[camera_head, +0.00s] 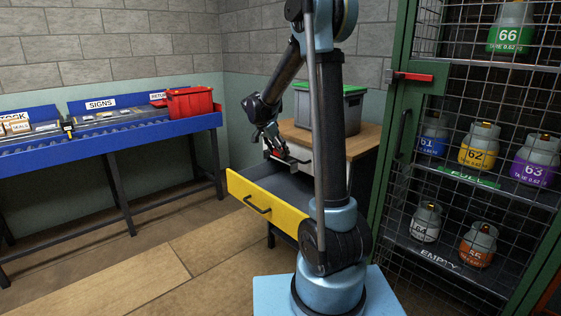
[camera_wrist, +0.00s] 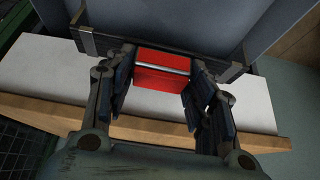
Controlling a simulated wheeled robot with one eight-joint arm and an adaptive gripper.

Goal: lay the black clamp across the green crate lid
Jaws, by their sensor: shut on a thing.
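The black clamp (camera_head: 293,159) is a dark bar with a red part. My gripper (camera_head: 276,149) is shut on it, over the open drawer. In the wrist view my gripper's fingers (camera_wrist: 163,66) sit on either side of the red block (camera_wrist: 162,78), which has a silver strip. The clamp's dark bar (camera_wrist: 105,45) runs crosswise beyond the fingertips. The green crate lid (camera_head: 355,88) tops a grey crate (camera_head: 353,115) on the wooden-topped cabinet, behind and right of the gripper. My arm hides part of the lid and crate.
The yellow-fronted drawer (camera_head: 262,204) stands pulled out below my gripper. The wooden cabinet top (camera_head: 365,141) holds the crate. A green-framed mesh cage (camera_head: 405,140) with gas cylinders stands at right. A blue bench (camera_head: 110,132) with a red bin (camera_head: 190,103) stands at left.

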